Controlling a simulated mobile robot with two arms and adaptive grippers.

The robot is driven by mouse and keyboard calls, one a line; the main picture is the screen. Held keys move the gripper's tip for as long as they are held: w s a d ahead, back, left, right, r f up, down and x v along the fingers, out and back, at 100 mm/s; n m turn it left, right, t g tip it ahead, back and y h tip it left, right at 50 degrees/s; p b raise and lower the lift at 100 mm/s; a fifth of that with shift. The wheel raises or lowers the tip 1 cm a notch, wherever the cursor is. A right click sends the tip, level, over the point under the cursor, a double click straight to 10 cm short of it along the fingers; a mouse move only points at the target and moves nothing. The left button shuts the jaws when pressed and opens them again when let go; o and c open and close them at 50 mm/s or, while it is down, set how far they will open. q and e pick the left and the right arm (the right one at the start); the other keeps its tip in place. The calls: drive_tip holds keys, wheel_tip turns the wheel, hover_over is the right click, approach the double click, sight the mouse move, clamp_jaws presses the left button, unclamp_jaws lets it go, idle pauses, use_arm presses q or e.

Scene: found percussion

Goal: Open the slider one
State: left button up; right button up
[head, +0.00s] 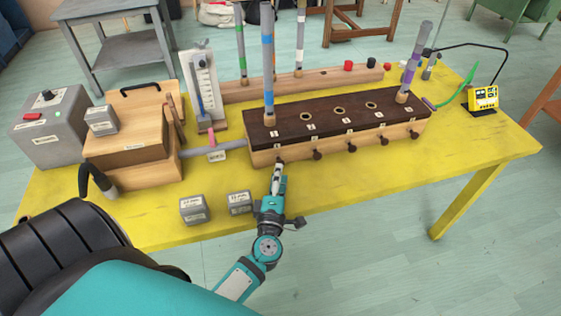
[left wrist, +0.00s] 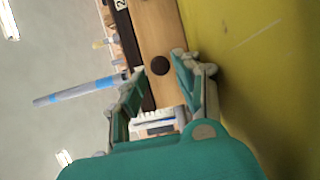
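A long wooden chest (head: 340,118) with a dark top stands on the yellow table. Dark round slider knobs stick out along its front, with numbered labels above. The leftmost knob (head: 280,161), below label 1, is slider one's; the gripper partly covers it in the head view. My left gripper (head: 278,170) is right in front of this knob. In the left wrist view, my left gripper (left wrist: 159,64) is open, with its fingers either side of a dark knob (left wrist: 160,66). I see gaps between fingers and knob there. My right gripper is not in view.
Two small grey labelled blocks (head: 194,210) lie left of my left gripper. A wooden bellows box (head: 130,140) joins the chest by a grey pipe (head: 212,148). Striped pipes (head: 268,70) stand on the chest. The table's front right is clear.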

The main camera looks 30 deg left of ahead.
sight(280, 162)
use_arm(q)
drive_tip(key=shift+x, duration=2.4)
